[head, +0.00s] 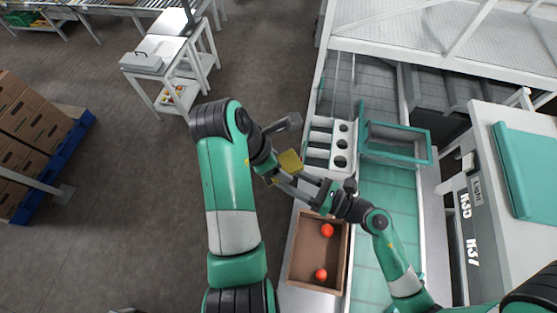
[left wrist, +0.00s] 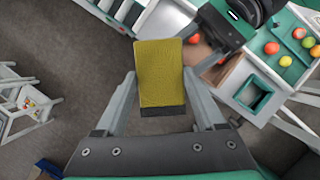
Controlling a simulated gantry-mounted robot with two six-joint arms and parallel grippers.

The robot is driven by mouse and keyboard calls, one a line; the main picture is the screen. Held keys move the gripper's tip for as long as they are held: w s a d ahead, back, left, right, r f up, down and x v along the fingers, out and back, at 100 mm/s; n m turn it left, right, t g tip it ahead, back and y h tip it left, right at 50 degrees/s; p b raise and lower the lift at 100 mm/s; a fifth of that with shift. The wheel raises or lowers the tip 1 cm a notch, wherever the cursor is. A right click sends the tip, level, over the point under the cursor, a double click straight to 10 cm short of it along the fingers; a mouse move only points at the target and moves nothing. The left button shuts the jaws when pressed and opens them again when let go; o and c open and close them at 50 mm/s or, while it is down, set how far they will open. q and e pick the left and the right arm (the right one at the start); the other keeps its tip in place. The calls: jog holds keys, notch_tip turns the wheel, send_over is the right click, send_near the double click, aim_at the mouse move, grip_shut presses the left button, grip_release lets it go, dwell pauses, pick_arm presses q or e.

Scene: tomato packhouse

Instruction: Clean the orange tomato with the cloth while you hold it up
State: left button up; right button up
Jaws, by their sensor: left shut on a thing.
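My left gripper (head: 284,165) is shut on a yellow cloth (head: 290,161), a thick block-like pad. The cloth (left wrist: 160,72) fills the space between the fingers in the left wrist view. My right gripper (head: 288,184) reaches in from the right, its fingertips close to the cloth's lower side in the head view. Its fingers look apart, but what lies between them is hidden by the cloth. I cannot make out an orange tomato in either gripper. Part of my right gripper (left wrist: 196,66) shows behind the cloth in the left wrist view.
A brown box (head: 291,262) holds two red-orange tomatoes (head: 327,230). Beside it are a white holder with round holes (head: 317,137), a teal frame (head: 395,158) and a green conveyor (head: 385,190). Several coloured tomatoes (left wrist: 299,33) lie at upper right.

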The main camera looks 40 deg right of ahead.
pick_arm(q)
jog(key=shift+f, duration=0.45)
dwell(0.3)
jog(key=shift+d, duration=0.1)
jog(key=shift+s+d, duration=0.25)
jog(key=shift+d, duration=0.4)
jog(key=shift+w+a, duration=0.25)
jog(key=shift+a, duration=0.55)
jog(key=shift+w+a, duration=0.25)
jog(key=shift+a, duration=0.5)
jog(key=shift+s+d, duration=0.25)
jog(key=shift+d, duration=0.55)
jog(key=shift+s+d, duration=0.25)
jog(key=shift+d, duration=0.5)
jog(key=shift+a, duration=0.1)
jog(key=shift+w+a, duration=0.25)
jog(key=shift+a, duration=0.5)
jog(key=shift+w+a, duration=0.25)
jog(key=shift+a, duration=0.45)
